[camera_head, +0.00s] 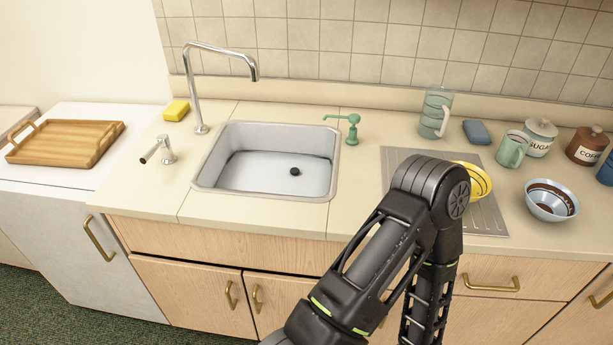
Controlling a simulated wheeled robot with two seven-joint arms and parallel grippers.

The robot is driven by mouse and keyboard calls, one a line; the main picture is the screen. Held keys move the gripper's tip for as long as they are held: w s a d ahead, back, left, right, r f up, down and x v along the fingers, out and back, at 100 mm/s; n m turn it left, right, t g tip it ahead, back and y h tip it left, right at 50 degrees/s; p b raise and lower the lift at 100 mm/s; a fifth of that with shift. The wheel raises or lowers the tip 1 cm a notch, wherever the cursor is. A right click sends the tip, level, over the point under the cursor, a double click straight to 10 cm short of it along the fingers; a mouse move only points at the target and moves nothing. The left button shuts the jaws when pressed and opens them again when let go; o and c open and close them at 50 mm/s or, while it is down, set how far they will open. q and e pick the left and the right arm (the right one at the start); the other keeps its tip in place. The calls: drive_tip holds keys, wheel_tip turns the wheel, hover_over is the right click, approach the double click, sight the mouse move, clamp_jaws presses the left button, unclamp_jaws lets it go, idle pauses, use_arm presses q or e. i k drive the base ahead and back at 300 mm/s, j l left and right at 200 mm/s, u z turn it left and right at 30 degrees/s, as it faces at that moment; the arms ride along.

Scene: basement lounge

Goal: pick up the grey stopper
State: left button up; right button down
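A small dark round thing (295,171) lies on the floor of the white sink (205,180), right of its middle. I cannot tell whether it is the stopper or the drain opening. No other thing in view is clearly a grey stopper. One of my arms rises from the bottom of the view and bends back down in front of the counter. Its gripper is out of view. My other gripper is not in view either.
A tall faucet (194,85) stands behind the sink, with a green soap pump (353,128) to its right. A drainboard (395,168) with a yellow bowl (478,180), a green mug (513,149) and a striped bowl (551,200) are on the right. A wooden tray (65,143) lies left.

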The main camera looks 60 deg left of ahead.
sight(294, 171)
drive_tip(key=u, duration=2.35)
drive_tip(key=i+l, duration=0.3)
drive_tip(key=i, duration=0.1)
